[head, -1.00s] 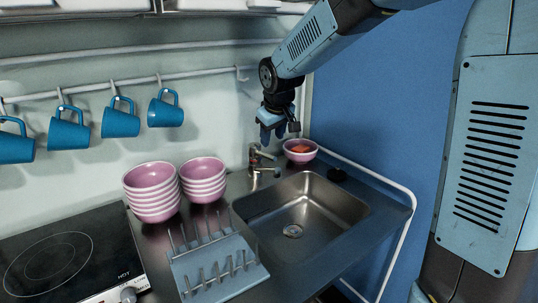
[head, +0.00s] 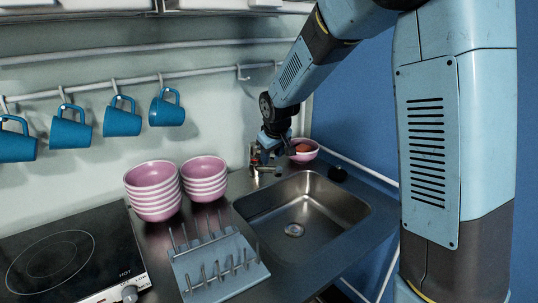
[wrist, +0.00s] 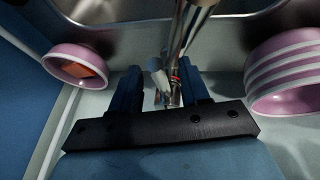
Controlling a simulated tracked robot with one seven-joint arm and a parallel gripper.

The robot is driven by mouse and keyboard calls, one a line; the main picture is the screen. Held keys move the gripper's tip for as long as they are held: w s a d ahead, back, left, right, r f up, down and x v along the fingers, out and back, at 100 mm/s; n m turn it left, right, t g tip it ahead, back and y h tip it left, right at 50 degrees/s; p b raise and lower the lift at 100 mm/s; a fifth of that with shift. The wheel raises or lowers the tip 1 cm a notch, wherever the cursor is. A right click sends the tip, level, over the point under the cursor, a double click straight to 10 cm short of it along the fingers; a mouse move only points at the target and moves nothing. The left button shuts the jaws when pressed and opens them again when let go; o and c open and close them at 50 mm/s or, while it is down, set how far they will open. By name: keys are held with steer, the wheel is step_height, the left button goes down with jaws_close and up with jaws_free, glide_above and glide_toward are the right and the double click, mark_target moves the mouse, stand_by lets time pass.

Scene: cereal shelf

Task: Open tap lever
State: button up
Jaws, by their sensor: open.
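The metal tap (head: 262,171) stands at the back edge of the sink, its spout reaching over the basin. In the wrist view the tap (wrist: 186,42) rises between and beyond my fingers, with its small lever (wrist: 158,76) in the gap. My gripper (head: 264,150) points down directly over the top of the tap and hides part of it in the head view. In the wrist view my gripper (wrist: 160,88) is open, a dark finger on each side of the lever. Whether a finger touches the lever I cannot tell.
A pink bowl with orange contents (head: 303,150) stands right of the tap, close to my gripper. Stacks of pink bowls (head: 203,180) stand to the left. A dish rack (head: 222,268) is in front of them. The sink (head: 330,205) is empty. Blue mugs (head: 122,117) hang on the wall.

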jaws_close()
stand_by(0.6)
